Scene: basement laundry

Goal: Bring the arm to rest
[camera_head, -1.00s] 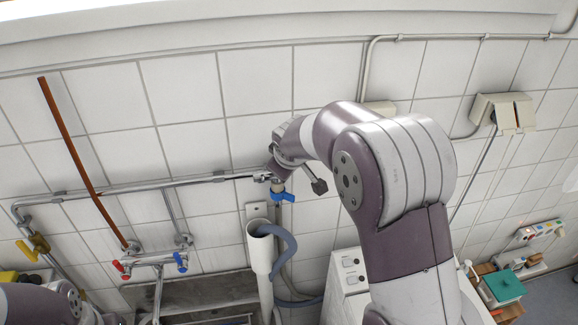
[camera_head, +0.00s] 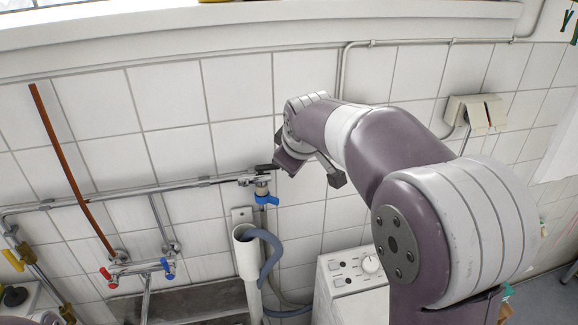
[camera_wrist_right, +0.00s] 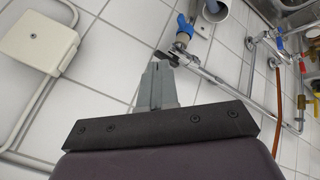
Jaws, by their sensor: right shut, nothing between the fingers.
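My right arm reaches across the head view from the lower right, its upper link bent toward the tiled wall. Its gripper (camera_wrist_right: 157,72) is shut and empty in the right wrist view, its grey fingers pressed together. The fingertips are close to a small black lever (camera_wrist_right: 167,58) on the wall pipe; whether they touch it I cannot tell. In the head view the wrist is in front of the wall, just right of the tap with the blue handle (camera_head: 266,199). My left gripper is not in view; only a bit of my left arm shows at the lower left corner.
A grey hose hangs in a white drain pipe (camera_head: 246,254) below the tap. A white machine (camera_head: 345,283) stands below my right arm. A mixer tap (camera_head: 140,266) and a copper pipe (camera_head: 72,170) are on the left. A wall box (camera_head: 475,114) is at right.

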